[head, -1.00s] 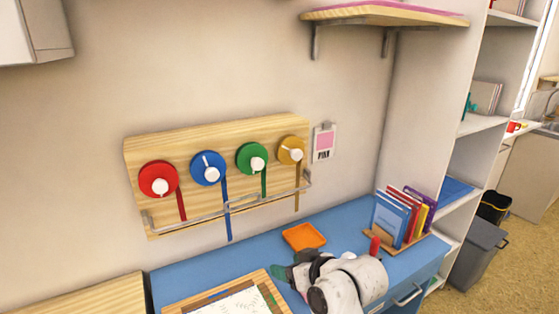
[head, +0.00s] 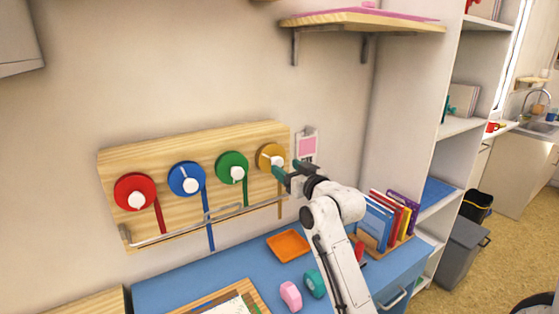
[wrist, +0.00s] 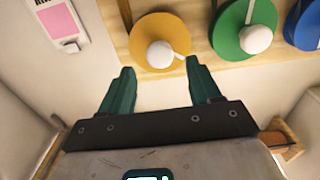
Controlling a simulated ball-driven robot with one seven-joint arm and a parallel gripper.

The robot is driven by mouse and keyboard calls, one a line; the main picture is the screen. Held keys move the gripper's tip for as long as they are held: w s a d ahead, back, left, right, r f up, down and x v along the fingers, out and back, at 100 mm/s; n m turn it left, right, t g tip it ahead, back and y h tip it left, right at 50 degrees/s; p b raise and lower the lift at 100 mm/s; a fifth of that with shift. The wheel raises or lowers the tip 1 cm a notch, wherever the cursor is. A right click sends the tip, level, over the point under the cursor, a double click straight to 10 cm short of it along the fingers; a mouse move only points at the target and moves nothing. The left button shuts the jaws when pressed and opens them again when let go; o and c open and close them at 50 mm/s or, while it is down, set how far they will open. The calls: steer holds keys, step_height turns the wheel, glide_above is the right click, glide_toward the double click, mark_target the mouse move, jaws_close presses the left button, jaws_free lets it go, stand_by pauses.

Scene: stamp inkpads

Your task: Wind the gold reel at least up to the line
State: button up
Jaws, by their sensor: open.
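The gold reel (head: 267,154) is at the right end of a wooden wall board (head: 135,158). It has a white knob on a crank, and a gold ribbon (head: 280,208) hangs below it. My gripper (head: 278,170) is at the reel's lower right in the head view. In the wrist view my gripper (wrist: 157,82) is open and empty, with teal fingers apart. There the gold reel (wrist: 143,27) and its white knob (wrist: 160,54) lie just beyond the fingertips, the knob roughly between them. A metal rail (head: 165,238) runs along the board as a line.
Red (head: 130,185), blue (head: 184,172) and green (head: 230,160) reels with ribbons are on the same board. A pink card (head: 307,145) hangs right of it. An orange tray (head: 288,246), pink and teal rolls, and a book rack stand on the blue desk (head: 235,262).

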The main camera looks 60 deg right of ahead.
mark_target(279, 163)
steer(key=shift+p+x, duration=0.45)
steer(key=shift+x, duration=1.85)
steer(key=shift+a, duration=0.1)
steer(key=shift+c, duration=0.4)
steer(key=c, duration=0.9)
steer(key=shift+c, duration=0.2)
steer(key=shift+f+n+b, duration=0.1)
steer(key=shift+n+b, duration=0.2)
steer(key=shift+b, duration=0.05)
